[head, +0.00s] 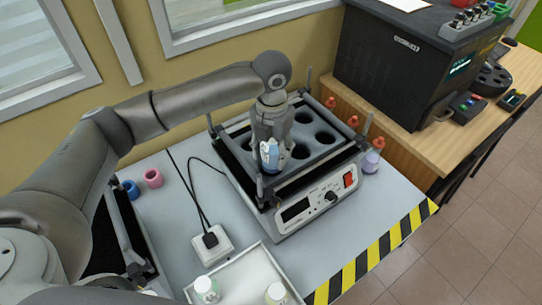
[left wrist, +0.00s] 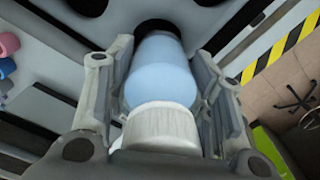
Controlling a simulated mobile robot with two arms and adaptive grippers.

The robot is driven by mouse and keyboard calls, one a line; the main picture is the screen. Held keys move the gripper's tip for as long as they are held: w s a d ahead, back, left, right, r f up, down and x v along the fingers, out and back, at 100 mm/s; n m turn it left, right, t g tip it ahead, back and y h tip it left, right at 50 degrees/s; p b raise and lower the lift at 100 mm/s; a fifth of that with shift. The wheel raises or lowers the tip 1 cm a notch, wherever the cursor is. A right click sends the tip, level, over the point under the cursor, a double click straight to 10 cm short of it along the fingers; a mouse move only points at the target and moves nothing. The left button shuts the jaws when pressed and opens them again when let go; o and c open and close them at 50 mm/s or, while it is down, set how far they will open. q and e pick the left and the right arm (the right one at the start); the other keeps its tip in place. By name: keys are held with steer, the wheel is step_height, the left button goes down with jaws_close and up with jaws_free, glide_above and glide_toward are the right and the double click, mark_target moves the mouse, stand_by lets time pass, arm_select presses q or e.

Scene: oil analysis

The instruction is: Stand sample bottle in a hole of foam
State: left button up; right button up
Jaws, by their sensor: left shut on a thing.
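My left gripper (head: 268,168) is shut on the sample bottle (left wrist: 160,72), which has a pale blue body and a white cap (left wrist: 160,128). In the head view a little of the bottle (head: 270,151) shows between the fingers. The gripper points down over the grey foam (head: 312,128) with round dark holes, set in the shaker. In the left wrist view the bottle's far end lies at a dark hole (left wrist: 160,27). I cannot tell whether its end is inside the hole. Several other holes look empty. My right gripper is not in view.
A white tray (head: 240,275) with capped bottles stands in front. Another bottle (head: 370,161) stands right of the shaker. A power strip (head: 212,243) and cable lie left. A black machine (head: 400,65) stands behind right.

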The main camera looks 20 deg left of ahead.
mark_target(271, 159)
arm_select(q)
steer(key=f, duration=0.1)
steer(key=f+p, duration=0.1)
steer(key=f, duration=0.1)
steer(key=shift+w+a+f, duration=0.15)
steer(key=shift+w+a, duration=0.05)
steer(key=shift+f, duration=0.15)
steer(key=shift+f, duration=0.2)
steer(key=o, duration=0.9)
steer(key=shift+c, duration=0.2)
steer(key=shift+r, duration=0.15)
